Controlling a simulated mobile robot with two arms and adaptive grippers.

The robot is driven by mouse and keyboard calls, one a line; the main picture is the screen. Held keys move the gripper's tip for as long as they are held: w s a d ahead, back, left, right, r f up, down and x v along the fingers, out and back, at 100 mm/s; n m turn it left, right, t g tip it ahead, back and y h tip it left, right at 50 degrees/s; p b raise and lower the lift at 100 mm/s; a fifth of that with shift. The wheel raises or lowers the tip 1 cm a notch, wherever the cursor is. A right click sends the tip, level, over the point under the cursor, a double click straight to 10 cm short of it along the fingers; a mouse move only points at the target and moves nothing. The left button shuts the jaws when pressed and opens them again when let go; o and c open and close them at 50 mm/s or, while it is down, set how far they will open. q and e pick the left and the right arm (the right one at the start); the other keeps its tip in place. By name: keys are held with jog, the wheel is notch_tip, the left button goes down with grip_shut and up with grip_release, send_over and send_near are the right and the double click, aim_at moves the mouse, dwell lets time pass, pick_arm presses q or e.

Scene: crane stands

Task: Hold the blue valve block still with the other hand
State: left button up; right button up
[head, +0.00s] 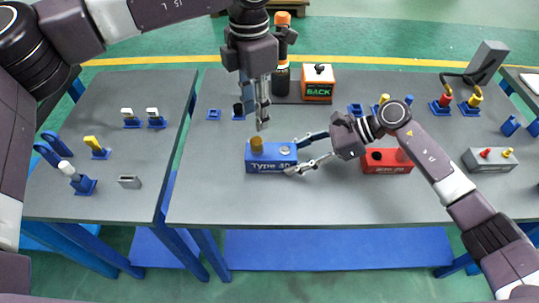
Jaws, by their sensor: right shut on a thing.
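The blue valve block (270,166), marked "Type 40", stands upright on the middle table. A brass-coloured knob (257,145) is on its top left and a silver round fitting (285,150) is on its top right. My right gripper (295,156) comes from the right and is shut on the right end of the block, one finger behind and one in front. My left gripper (262,127) points down above and behind the block, near the knob but apart from it. Its fingers are seen nearly edge-on, so their opening is unclear. I see nothing held in it.
A red block (388,167) stands to the right, partly behind my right arm. A grey box (490,160) with red and yellow knobs is farther right. The table front (300,205) is clear.

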aim_at(256, 140)
pick_arm(q)
jog(key=shift+f, duration=4.5)
grip_shut()
jog(key=shift+w+r, duration=0.1)
jog(key=shift+r, duration=0.05)
jog(key=n, duration=0.3)
jog(key=shift+n, duration=1.1)
